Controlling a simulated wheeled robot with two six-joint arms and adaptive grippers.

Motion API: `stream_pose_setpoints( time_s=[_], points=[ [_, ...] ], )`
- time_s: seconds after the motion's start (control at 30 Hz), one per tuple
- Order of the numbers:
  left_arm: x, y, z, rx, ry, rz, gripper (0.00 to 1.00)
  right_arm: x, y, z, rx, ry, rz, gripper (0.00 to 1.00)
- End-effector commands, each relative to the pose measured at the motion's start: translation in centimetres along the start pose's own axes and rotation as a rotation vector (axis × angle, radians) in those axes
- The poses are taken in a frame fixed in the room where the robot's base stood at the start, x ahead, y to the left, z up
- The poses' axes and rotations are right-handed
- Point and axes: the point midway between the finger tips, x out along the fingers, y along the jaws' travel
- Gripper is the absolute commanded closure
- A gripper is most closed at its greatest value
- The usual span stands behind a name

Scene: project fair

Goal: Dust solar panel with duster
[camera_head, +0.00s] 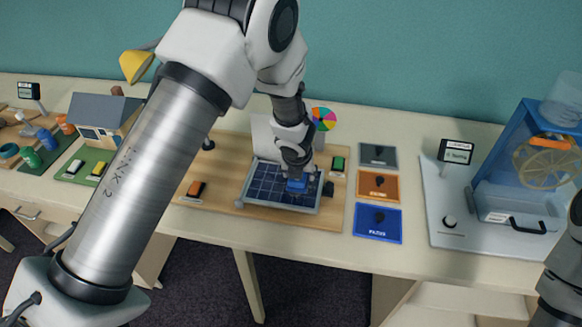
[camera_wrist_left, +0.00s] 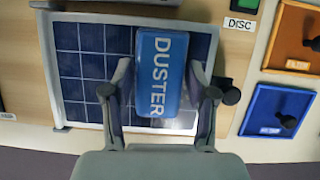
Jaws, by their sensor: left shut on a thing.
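The solar panel (camera_head: 262,188) is a dark blue gridded panel in a light grey frame on a wooden board in the head view. It also shows in the left wrist view (camera_wrist_left: 82,65). The blue duster (camera_wrist_left: 160,75), lettered DUSTER, is over the right part of the panel; whether it touches the surface is unclear. It shows as a small blue block in the head view (camera_head: 297,184). My left gripper (camera_wrist_left: 160,98) is shut on the duster, one finger at each side. My right gripper is out of view; only part of my right arm shows at the lower right.
An orange tile (camera_head: 380,186), a blue tile (camera_head: 378,223) and a grey tile (camera_head: 378,154) lie right of the board. An orange button block (camera_head: 196,188) and a green one (camera_head: 338,163) flank the panel. A colour wheel (camera_head: 323,118) stands behind. A blue-framed machine (camera_head: 520,165) stands far right.

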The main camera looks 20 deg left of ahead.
Motion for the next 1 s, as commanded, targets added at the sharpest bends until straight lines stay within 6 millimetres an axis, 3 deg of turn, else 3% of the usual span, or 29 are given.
stream_pose_setpoints(
  time_s=[0.07, 0.27, 0.6, 0.87, 1.0],
  points=[
    [-0.4, -0.9, 0.1, 0.002, 0.002, 0.000, 0.98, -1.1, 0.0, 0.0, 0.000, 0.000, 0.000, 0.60],
    [-0.2, -1.8, -0.1, 0.000, 0.002, 0.000, 0.98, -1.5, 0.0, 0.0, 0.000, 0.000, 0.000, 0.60],
    [-0.1, -4.8, -0.3, 0.002, 0.003, -0.001, 0.98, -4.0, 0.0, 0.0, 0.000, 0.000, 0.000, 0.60],
    [0.1, -4.9, -0.5, 0.001, 0.003, -0.004, 0.98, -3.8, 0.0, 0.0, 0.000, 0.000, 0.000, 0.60],
    [-0.9, -5.0, 0.0, 0.001, 0.004, -0.005, 0.98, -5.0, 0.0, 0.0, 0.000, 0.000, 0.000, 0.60]
  ],
)
